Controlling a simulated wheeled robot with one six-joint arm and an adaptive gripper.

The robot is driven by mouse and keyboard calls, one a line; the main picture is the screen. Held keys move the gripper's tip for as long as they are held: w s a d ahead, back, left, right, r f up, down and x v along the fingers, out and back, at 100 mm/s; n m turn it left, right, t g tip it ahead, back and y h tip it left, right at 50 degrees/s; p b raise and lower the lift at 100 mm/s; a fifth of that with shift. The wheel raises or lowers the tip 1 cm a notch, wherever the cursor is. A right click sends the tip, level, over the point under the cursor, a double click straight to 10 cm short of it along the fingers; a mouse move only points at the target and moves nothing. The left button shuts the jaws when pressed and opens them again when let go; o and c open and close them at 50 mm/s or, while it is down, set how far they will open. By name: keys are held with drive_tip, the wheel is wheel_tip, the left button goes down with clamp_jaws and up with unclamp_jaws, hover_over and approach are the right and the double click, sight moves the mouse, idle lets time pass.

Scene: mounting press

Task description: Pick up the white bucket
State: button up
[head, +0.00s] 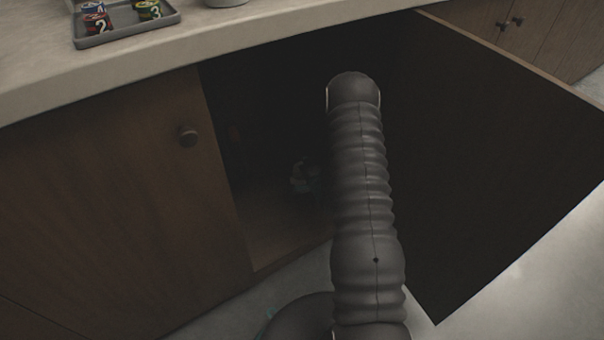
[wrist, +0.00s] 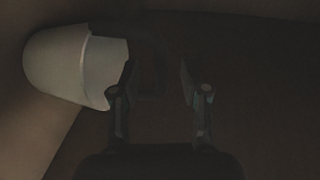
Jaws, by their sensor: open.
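A white bucket (wrist: 72,66) shows at the left of the wrist view, in dim light. Its rounded end points left and its wider end faces my gripper. In the head view my arm reaches into a dark open cupboard (head: 265,110), and the bucket cannot be made out there.
The open cupboard door (head: 490,150) stands right of my arm; a closed door (head: 110,200) is at the left. The countertop (head: 300,18) runs above, with a grey tray (head: 125,32) of numbered cans. A pale vessel (head: 226,2) is cut off at the top edge.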

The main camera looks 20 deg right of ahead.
drive_tip(key=shift+w+f, duration=0.15)
drive_tip(key=shift+w, duration=0.55)
drive_tip(key=shift+w+f, duration=0.1)
drive_tip(key=shift+w, duration=0.55)
clamp_jaws()
drive_tip(key=shift+r, duration=0.1)
